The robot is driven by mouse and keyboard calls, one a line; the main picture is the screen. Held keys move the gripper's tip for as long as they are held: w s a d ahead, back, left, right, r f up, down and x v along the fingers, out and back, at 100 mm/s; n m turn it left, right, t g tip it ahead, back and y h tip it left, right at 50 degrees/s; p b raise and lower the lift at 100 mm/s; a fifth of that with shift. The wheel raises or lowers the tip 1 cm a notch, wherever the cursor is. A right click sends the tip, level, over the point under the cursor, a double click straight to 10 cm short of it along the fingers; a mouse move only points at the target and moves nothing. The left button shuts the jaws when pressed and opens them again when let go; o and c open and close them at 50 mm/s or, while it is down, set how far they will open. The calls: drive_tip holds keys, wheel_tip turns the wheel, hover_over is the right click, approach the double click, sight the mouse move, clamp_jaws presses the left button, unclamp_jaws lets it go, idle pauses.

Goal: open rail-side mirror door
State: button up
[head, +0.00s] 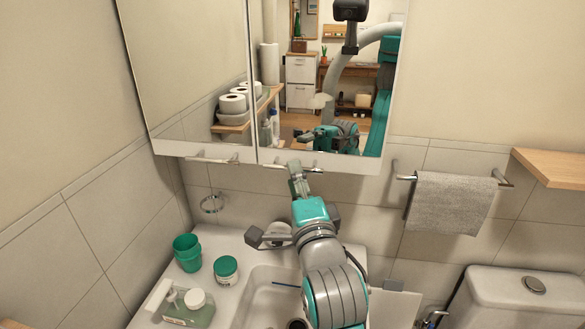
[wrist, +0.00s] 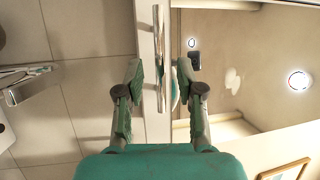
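The rail-side mirror door (head: 325,95) is the right door of the mirror cabinet, on the side of the towel rail (head: 405,178). It looks shut, flush with the left door. Its bar handle (head: 312,169) runs along the lower edge. My gripper (head: 296,172) is at this handle and hides part of it. In the wrist view, my gripper (wrist: 161,82) is open, with a finger on each side of the metal handle bar (wrist: 159,60). A gap shows around the bar; I cannot tell whether either finger touches it. The mirror (wrist: 245,60) fills the right of that view.
The left mirror door (head: 190,60) has its own handle (head: 212,159). A grey towel (head: 450,202) hangs right; a wooden shelf (head: 555,167) juts out farther right.

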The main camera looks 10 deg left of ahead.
drive_tip(key=shift+x, duration=1.8)
clamp_jaws()
